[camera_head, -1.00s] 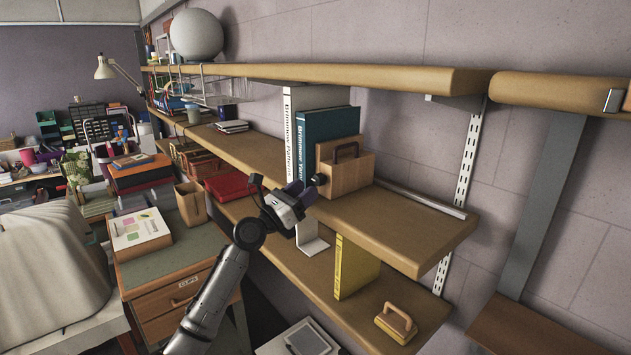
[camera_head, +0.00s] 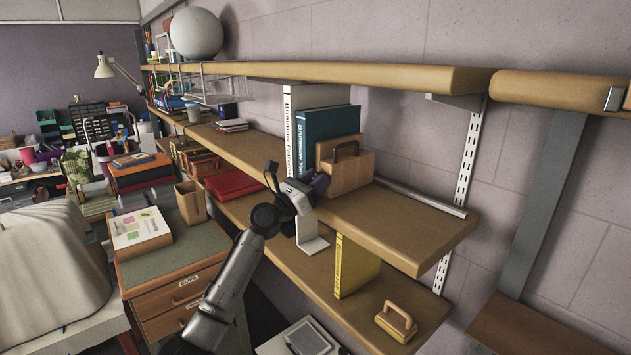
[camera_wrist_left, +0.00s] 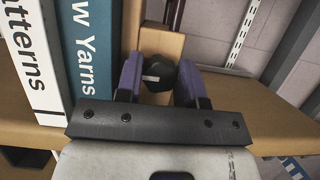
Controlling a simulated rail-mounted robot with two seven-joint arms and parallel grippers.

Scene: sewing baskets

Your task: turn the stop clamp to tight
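The stop clamp appears to be the wooden block (camera_head: 350,176) with a dark handle on top, standing on the middle shelf against the books. In the left wrist view, a black knob (camera_wrist_left: 159,74) sticks out from the block's wooden face (camera_wrist_left: 163,42). My left gripper (camera_head: 318,184) is in front of the block's lower left side. In the left wrist view its two purple fingers (camera_wrist_left: 160,82) stand apart, one on each side of the knob. I cannot tell whether they touch it. In the head view the gripper hides the knob. My right gripper is not in view.
A teal book (camera_head: 327,125) and a white book (camera_head: 290,120) stand left of the block. The upper shelf (camera_head: 370,76) runs above it. Below are a yellow book (camera_head: 355,268) and a handled wooden block (camera_head: 396,322).

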